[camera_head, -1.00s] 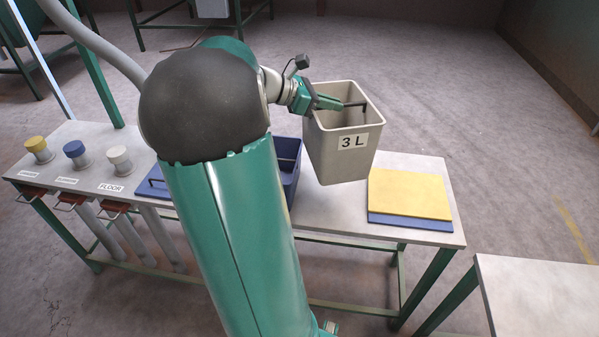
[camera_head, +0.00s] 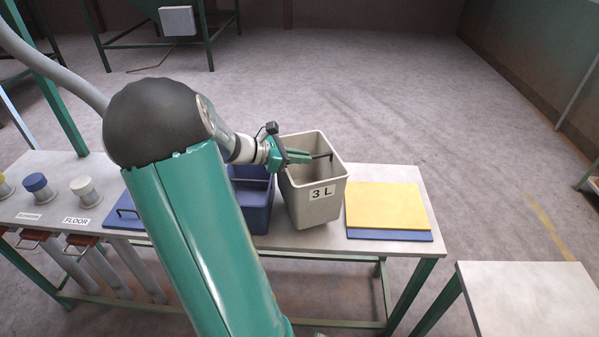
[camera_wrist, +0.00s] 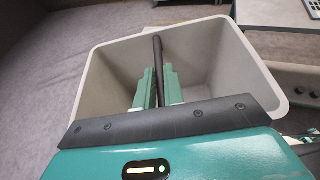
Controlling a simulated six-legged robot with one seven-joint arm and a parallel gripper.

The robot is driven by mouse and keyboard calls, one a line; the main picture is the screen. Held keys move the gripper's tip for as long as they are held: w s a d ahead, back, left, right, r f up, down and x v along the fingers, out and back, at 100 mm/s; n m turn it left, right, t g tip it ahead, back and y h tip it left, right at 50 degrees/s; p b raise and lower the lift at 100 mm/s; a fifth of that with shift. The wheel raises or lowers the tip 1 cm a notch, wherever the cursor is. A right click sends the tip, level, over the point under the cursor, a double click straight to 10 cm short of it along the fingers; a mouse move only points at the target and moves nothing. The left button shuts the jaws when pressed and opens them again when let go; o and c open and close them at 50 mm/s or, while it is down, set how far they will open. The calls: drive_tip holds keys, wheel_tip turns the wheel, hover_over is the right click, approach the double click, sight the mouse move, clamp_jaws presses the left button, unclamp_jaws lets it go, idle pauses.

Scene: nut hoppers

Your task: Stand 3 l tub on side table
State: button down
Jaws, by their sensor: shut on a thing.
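The 3 l tub (camera_head: 313,205) is a beige-grey open box marked "3 L". My gripper (camera_head: 306,158) is shut on the dark bar across its mouth, and the fingers (camera_wrist: 158,88) straddle this bar in the wrist view. The tub (camera_wrist: 100,85) looks empty inside. It hangs upright, low over the long bench, between a blue tub and the stacked boards. Whether its base touches the bench I cannot tell. A separate small table (camera_head: 530,290) with a bare pale top stands at the lower right, apart from the bench.
The long bench (camera_head: 290,240) carries a blue tub (camera_head: 255,205), a blue lid (camera_head: 122,215) and a yellow board (camera_head: 385,208) on a blue one. Chutes with coloured caps stand at left. A gap separates bench and small table. Open floor lies behind.

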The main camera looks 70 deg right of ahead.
wheel_tip(320, 180, down, 6)
drive_tip(key=shift+d+r, duration=0.1)
drive_tip(key=shift+r, duration=0.1)
drive_tip(key=c, duration=1.5)
unclamp_jaws()
drive_tip(key=shift+w, duration=0.1)
drive_tip(key=v, duration=1.2)
drive_tip(key=w+a+r+m+t+y, duration=0.2)
drive_tip(key=w+a+t, duration=0.25)
drive_tip(key=a, duration=0.65)
drive_tip(key=w+a+r+m+t+y, duration=0.1)
drive_tip(key=w+a+r+m+t, duration=0.25)
drive_tip(key=a, duration=0.85)
drive_tip(key=s+a+r+t+y, duration=0.1)
drive_tip(key=a+t, duration=0.3)
drive_tip(key=a, duration=0.7)
drive_tip(key=s+a+r+m+t+y, duration=0.1)
drive_tip(key=a+r+t+y, duration=0.2)
drive_tip(key=a, duration=0.8)
drive_tip(key=shift+a+r+t+y, duration=0.25)
drive_tip(key=shift+t+y, duration=0.05)
drive_tip(key=shift+t, duration=0.5)
